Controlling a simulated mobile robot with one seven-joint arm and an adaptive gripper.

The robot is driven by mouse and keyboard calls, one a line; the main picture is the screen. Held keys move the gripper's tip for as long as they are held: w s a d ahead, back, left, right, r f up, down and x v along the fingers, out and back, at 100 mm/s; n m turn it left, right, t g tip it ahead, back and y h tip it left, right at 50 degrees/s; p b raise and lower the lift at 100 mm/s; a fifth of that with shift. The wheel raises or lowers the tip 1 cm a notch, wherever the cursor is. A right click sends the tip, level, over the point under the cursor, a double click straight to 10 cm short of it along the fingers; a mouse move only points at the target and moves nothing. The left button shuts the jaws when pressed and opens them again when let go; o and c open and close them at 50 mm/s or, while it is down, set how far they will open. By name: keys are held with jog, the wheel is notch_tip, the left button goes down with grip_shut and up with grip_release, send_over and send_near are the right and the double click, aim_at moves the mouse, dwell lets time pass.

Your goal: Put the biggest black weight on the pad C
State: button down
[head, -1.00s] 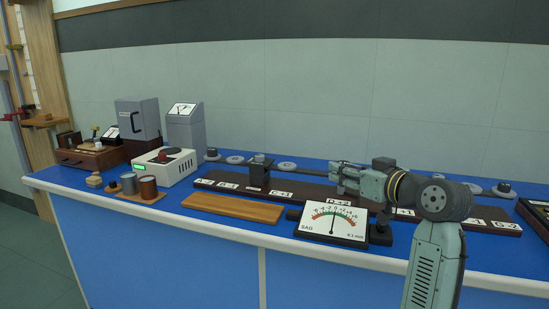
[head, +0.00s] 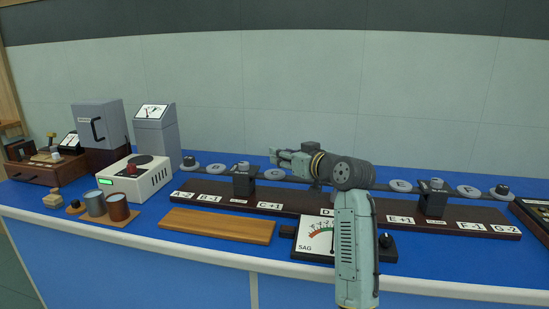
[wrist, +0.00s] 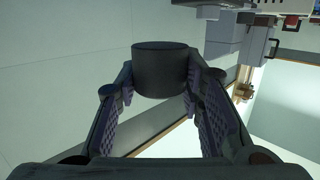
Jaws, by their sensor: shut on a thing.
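My gripper (wrist: 160,95) is shut on a dark, near-black cylinder weight (wrist: 160,70), held between the two padded fingers in the wrist view. In the head view my gripper (head: 282,157) is raised above the back of the bench, with its fingers pointing left. Pad C (head: 274,174) is a pale disc on the long rail, just below and left of the fingers in the picture; nothing is seen resting on it. Other black weights sit at the rail's left end (head: 189,161) and right end (head: 502,189). The arm hides pad D.
A dark label board (head: 290,202) runs along the bench, with black posts at its left (head: 243,182) and right (head: 433,200). A SAG dial (head: 318,236) stands in front, partly behind my arm. A wooden board (head: 217,226) and a white scale (head: 138,180) are at left.

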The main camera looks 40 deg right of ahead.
aim_at(275, 173)
jog(key=w, duration=0.4)
jog(key=shift+p, duration=0.4)
jog(key=f, duration=0.1)
jog(key=w+f+p, duration=0.1)
jog(key=f, duration=0.1)
jog(key=shift+d+f+p, duration=0.15)
jog(key=shift+f+p, duration=0.15)
jog(key=shift+f, duration=0.1)
jog(key=shift+f, duration=0.15)
jog(key=c, duration=1.1)
grip_release()
jog(key=shift+f, duration=0.1)
jog(key=shift+s, duration=0.1)
